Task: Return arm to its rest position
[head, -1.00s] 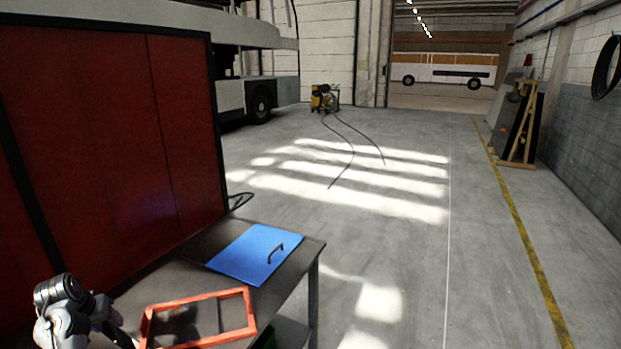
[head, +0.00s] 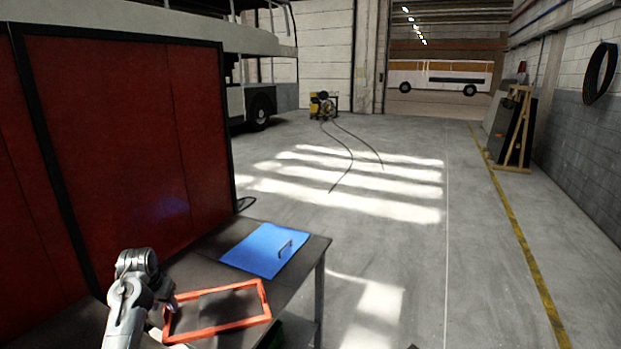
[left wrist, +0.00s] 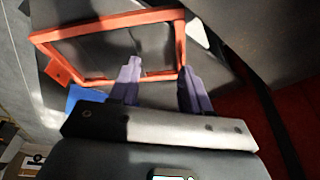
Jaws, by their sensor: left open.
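My left arm stands at the lower left of the head view, its gripper (head: 165,318) low beside the orange frame and partly hidden by my wrist. In the left wrist view, the two purple fingers of the left gripper (left wrist: 159,68) are apart, with nothing held between them. The orange rectangular frame (head: 222,327) lies on the dark workbench (head: 300,268). It shows beyond the fingertips in the left wrist view (left wrist: 105,25); I cannot tell whether they touch it. My right gripper is not in view.
A blue panel (head: 258,245) with a handle lies on the bench behind the frame. A red panelled wall (head: 120,130) with dark edging stands along the left. Open floor (head: 390,240) lies right of the bench. A yellow machine (head: 323,105) with trailing hoses is farther back.

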